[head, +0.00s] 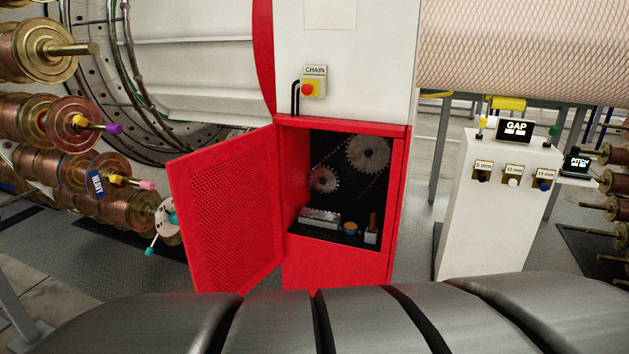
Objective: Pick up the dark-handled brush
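No brush is clear to me. Inside the open red cabinet (340,268), small items stand on its floor. At the right is a small upright brown piece (373,220) above a pale grey block (371,237); it may be a brush handle, but it is too small to tell. Left of it is a small round blue and tan item (351,229). Further left lies a long pale grey block with a ridged top (320,217). My gripper is not in view.
The perforated red door (225,215) stands swung open to the left. Two toothed wheels (368,154) and a chain sit above the items. A white GAP pedestal (497,215) stands right of the cabinet. Copper spools (75,125) crowd the left.

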